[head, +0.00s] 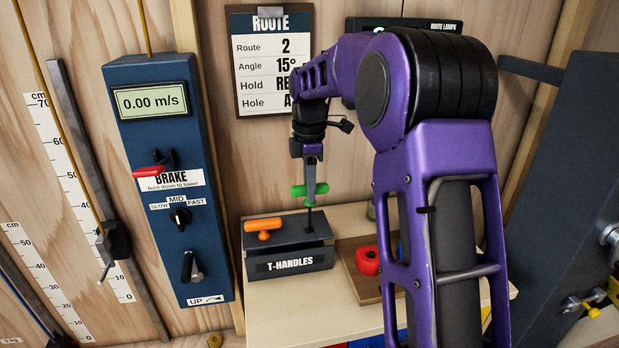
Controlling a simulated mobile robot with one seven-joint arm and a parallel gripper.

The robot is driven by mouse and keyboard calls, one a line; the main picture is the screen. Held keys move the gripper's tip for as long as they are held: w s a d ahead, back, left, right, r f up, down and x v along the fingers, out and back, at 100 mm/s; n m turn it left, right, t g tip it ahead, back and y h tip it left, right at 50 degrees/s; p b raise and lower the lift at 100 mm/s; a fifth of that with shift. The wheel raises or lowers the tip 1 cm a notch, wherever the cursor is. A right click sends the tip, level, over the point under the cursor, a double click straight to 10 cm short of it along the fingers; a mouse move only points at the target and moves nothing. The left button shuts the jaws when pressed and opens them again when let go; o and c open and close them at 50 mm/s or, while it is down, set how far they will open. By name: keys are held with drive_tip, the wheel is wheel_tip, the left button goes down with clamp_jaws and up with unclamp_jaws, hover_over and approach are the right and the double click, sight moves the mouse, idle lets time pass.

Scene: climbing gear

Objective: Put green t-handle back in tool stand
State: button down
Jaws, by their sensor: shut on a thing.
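The green t-handle (299,191) is in the jaws of my gripper (310,192), which is shut on its crossbar. Its dark shaft points down, about upright, over the right part of the tool stand. The dark grey tool stand (290,265), labelled T-HANDLES, is on the wooden shelf. The shaft's lower end meets the stand's top in the picture; I cannot tell whether it is in a hole or just above. An orange t-handle (263,225) is in the left part of the stand.
Right of the stand is a wooden tray (362,290) with a red climbing hold (367,261); my arm hides part of it. A blue brake panel (170,180) stands at the left. A ROUTE board (270,60) hangs behind. Bare shelf (290,315) shows in front.

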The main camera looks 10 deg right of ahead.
sight(310, 214)
wheel_tip(310, 214, down, 6)
drive_tip(key=b, duration=0.4)
drive_tip(key=shift+f+b, duration=0.6)
drive_tip(key=shift+f, duration=0.35)
drive_tip(key=c, duration=0.6)
unclamp_jaws()
drive_tip(key=shift+r, duration=0.15)
